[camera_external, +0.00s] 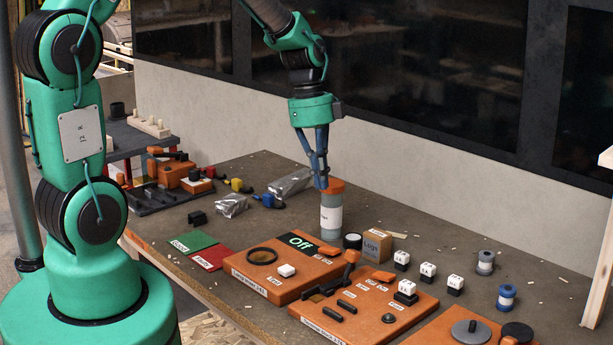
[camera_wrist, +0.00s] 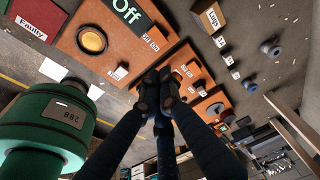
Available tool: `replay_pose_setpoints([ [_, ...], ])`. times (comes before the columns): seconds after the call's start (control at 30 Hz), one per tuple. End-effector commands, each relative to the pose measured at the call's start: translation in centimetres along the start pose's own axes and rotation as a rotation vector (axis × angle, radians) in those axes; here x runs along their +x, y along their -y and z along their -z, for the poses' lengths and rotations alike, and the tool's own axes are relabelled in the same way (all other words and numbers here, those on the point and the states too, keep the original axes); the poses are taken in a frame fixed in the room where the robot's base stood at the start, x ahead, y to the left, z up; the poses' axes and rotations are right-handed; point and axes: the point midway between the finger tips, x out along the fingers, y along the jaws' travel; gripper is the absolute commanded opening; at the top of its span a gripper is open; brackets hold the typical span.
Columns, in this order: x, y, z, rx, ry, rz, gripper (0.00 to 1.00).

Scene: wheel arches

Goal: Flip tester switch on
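The tester is an orange board (camera_external: 262,282) with a black display (camera_external: 298,241) reading "Off" in green. The display also shows at the top of the wrist view (camera_wrist: 126,12). Small "Off" and "On" labels (camera_wrist: 151,39) sit beside it, near a small orange piece (camera_external: 329,250) that may be the switch; I cannot tell its position. My gripper (camera_external: 321,184) points down, above and behind the board, overlapping an orange-lidded jar (camera_external: 331,218) in the external view. Its fingertips (camera_wrist: 157,88) are together, with nothing visible between them. It appears apart from the tester.
A cardboard "Lugs" box (camera_external: 376,245) and a dark round container (camera_external: 352,241) stand behind the boards. A second orange board (camera_external: 345,318) lies to the right, with several labelled white blocks (camera_external: 428,270) beyond. Green (camera_external: 193,241) and red (camera_external: 212,257) mats lie left.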

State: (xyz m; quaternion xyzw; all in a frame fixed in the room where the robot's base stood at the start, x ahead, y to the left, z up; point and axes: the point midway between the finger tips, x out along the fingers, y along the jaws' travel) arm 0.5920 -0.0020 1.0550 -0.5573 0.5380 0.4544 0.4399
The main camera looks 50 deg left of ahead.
Motion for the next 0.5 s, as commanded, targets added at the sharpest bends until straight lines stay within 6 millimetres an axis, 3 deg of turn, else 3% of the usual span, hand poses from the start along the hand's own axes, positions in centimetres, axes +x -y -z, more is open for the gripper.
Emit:
replay_pose_setpoints([
  [0.13, 0.88, 0.38, -0.21, 0.032, -0.005, -0.009, 0.00],
  [0.5, 0.96, 0.36, -0.21, 0.034, -0.005, -0.009, 0.00],
])
